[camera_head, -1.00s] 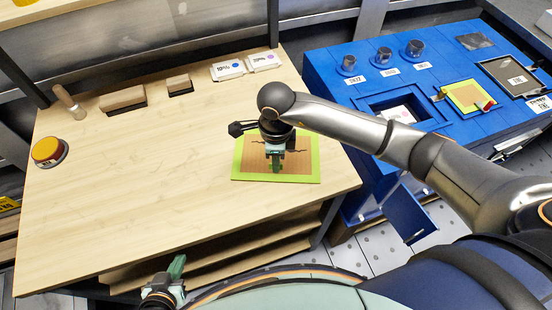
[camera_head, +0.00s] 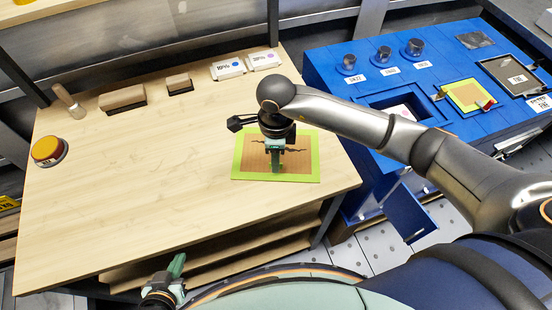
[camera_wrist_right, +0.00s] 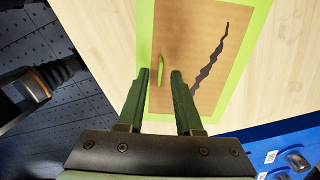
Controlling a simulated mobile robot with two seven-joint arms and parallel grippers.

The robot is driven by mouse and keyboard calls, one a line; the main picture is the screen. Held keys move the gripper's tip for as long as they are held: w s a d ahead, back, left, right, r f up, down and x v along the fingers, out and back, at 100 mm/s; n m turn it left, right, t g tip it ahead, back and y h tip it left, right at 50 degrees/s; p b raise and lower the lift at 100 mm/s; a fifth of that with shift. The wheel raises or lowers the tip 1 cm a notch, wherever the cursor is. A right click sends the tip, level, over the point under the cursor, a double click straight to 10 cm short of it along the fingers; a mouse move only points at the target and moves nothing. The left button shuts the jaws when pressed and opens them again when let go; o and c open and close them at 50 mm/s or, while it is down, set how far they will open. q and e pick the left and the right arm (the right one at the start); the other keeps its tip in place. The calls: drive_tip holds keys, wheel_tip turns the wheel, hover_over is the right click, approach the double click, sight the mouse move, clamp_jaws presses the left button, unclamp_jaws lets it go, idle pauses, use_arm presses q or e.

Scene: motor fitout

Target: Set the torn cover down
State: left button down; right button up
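The torn cover (camera_head: 302,168) is a brown panel with a bright green border and a dark jagged tear. It lies flat on the wooden bench near its right front edge. It also shows in the right wrist view (camera_wrist_right: 190,45), with a small green tab (camera_wrist_right: 160,73) standing on it. My right gripper (camera_head: 275,172) is above the cover. In the right wrist view its green fingers (camera_wrist_right: 160,75) are apart, with the tab seen between their tips and not gripped. My left gripper (camera_head: 176,266) is low in front of the bench, away from the cover; its finger gap is hidden.
The bench (camera_head: 150,190) is mostly clear left of the cover. A yellow button (camera_head: 47,149), a brush (camera_head: 69,102), brown blocks (camera_head: 122,99) and white labelled boxes (camera_head: 228,69) stand along its left and back. A blue station (camera_head: 325,75) at right holds another green-bordered panel (camera_head: 466,95).

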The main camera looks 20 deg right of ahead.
wheel_tip(320, 180, up, 11)
drive_tip(key=shift+f+b, duration=0.15)
drive_tip(key=shift+b, duration=0.25)
